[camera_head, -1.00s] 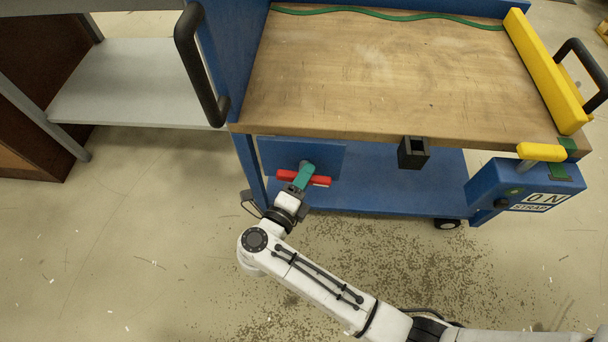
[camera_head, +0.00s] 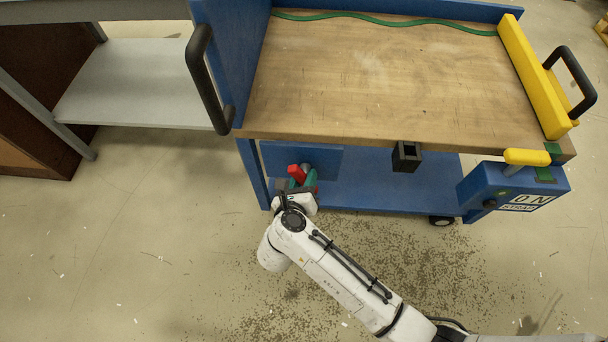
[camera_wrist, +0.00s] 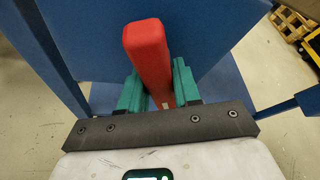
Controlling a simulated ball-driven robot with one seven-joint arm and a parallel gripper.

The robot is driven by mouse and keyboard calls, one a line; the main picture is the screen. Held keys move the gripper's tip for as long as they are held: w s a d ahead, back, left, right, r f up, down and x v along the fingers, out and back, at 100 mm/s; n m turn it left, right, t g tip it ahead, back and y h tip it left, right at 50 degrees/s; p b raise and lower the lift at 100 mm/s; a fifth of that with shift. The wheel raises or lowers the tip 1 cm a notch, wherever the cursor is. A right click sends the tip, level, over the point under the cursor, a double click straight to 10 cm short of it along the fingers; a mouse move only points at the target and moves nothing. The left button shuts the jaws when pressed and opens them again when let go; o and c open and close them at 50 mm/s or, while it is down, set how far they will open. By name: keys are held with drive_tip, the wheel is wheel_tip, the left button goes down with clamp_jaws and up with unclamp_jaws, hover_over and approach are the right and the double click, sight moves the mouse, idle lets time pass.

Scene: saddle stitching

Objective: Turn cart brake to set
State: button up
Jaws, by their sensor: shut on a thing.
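The cart (camera_head: 380,80) is blue with a wooden top. Its brake lever is a red bar (camera_head: 296,173) on the blue panel under the left end of the top. In the wrist view the red bar (camera_wrist: 148,50) stands upright between the green fingers. My gripper (camera_head: 305,184) is shut on the red bar, one finger on each side; it also shows in the wrist view (camera_wrist: 157,92). The bar's lower end is partly hidden between the fingers.
A black handle (camera_head: 205,78) stands at the cart's left end. A black square holder (camera_head: 406,156) hangs on the front edge. A blue box (camera_head: 512,188) with a yellow lever (camera_head: 527,157) is at right. A grey shelf (camera_head: 135,85) stands left.

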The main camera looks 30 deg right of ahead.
drive_tip(key=m+t+y+p, duration=0.1)
drive_tip(key=m+y, duration=0.1)
drive_tip(key=m, duration=0.1)
drive_tip(key=shift+p, duration=0.3)
drive_tip(key=shift+m, duration=0.3)
idle(0.3)
drive_tip(key=o, duration=1)
drive_tip(key=shift+c, duration=0.2)
drive_tip(key=p+v, duration=0.2)
drive_tip(key=v, duration=0.8)
drive_tip(key=shift+s+a, duration=0.15)
drive_tip(key=shift+s, duration=0.25)
